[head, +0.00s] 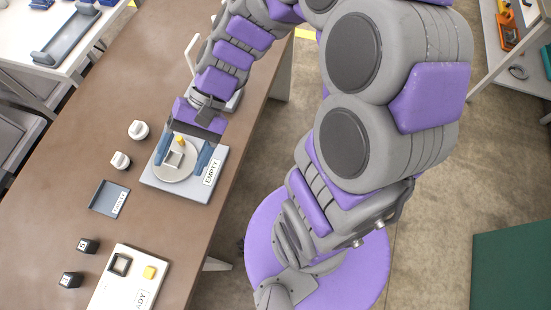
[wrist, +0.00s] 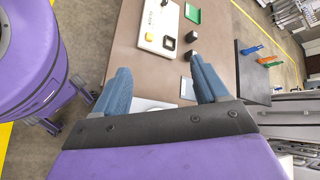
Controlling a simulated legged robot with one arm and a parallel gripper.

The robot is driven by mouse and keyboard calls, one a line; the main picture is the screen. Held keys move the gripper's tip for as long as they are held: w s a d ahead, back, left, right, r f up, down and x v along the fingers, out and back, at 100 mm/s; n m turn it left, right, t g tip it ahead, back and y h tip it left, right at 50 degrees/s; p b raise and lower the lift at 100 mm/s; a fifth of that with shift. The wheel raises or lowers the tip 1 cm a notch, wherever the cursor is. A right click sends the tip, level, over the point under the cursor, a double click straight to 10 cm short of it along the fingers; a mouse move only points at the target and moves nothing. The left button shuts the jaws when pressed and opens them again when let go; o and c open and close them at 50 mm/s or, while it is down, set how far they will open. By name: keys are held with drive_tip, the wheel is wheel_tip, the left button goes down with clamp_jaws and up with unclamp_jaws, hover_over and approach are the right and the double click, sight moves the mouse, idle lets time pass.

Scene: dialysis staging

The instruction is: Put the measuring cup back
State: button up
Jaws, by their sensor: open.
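I cannot tell for sure which thing is the measuring cup. A small pale square open-topped piece (head: 173,158) with a yellow part (head: 180,141) beside it is on a round grey plate (head: 160,174), on a light base marked EMPTY (head: 190,187). My gripper (head: 184,156) is over this base, its two blue fingers apart on either side of the plate. In the wrist view my gripper (wrist: 159,70) is open, with nothing seen held between its fingertips. My gripper body hides part of the base.
Two white knobbed pieces (head: 138,130) (head: 120,161) and a dark labelled tray (head: 110,199) lie left of the base. Black cubes (head: 87,245) (head: 70,280) and a white READY board (head: 128,280) are nearer. Brown table (head: 75,175) has free patches between them.

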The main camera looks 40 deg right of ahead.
drive_tip(key=s+d+n+t+h, duration=0.2)
drive_tip(key=s+d+n+h, duration=0.2)
drive_tip(key=s+d+h, duration=0.6)
drive_tip(key=s+d, duration=0.2)
drive_tip(key=d, duration=0.1)
drive_tip(key=shift+d, duration=0.3)
idle(0.6)
